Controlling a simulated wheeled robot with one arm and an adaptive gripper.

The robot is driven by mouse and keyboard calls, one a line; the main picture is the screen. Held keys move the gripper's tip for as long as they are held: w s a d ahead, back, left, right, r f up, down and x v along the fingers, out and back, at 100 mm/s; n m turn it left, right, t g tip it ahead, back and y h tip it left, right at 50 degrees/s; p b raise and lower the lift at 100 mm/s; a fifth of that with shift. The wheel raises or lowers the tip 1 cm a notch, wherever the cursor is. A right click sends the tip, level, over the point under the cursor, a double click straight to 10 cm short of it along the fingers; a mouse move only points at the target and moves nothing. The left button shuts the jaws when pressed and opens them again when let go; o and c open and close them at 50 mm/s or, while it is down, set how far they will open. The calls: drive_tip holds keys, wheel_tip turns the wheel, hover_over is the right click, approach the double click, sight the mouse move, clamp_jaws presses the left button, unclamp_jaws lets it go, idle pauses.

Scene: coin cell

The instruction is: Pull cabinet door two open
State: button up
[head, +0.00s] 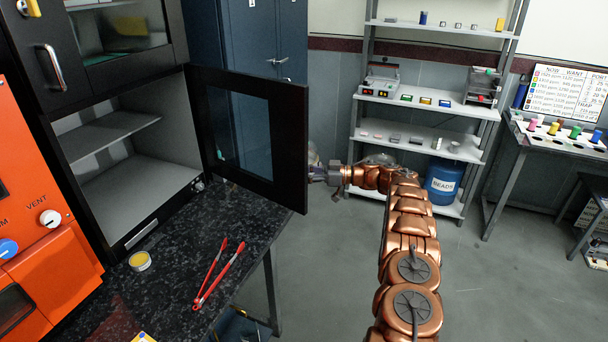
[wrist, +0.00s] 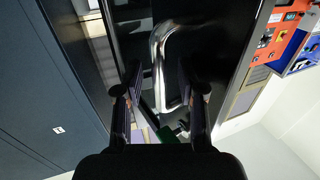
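The lower cabinet door (head: 294,140), a black frame around a glass pane, stands swung wide open over the counter's right end. The lower compartment (head: 120,160) behind it is exposed, with a grey shelf inside. My gripper (head: 320,174) is at the door's free edge, on its outer side; the head view hides the handle there. In the wrist view, my gripper (wrist: 161,85) has its fingers spread on either side of a shiny curved handle (wrist: 158,62). Gaps show beside the bar, so it does not look clamped; contact with the right finger is unclear.
A closed upper door with a silver handle (head: 53,68) is above left. Red tongs (head: 219,273) and a small yellow-topped tin (head: 140,261) lie on the dark counter (head: 190,240). A shelf rack (head: 430,95) stands behind my arm. Grey floor (head: 330,270) is clear between counter and arm.

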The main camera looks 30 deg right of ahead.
drive_tip(key=shift+s+d, duration=0.1)
drive_tip(key=v, duration=0.7)
drive_tip(key=shift+d, duration=0.1)
idle(0.4)
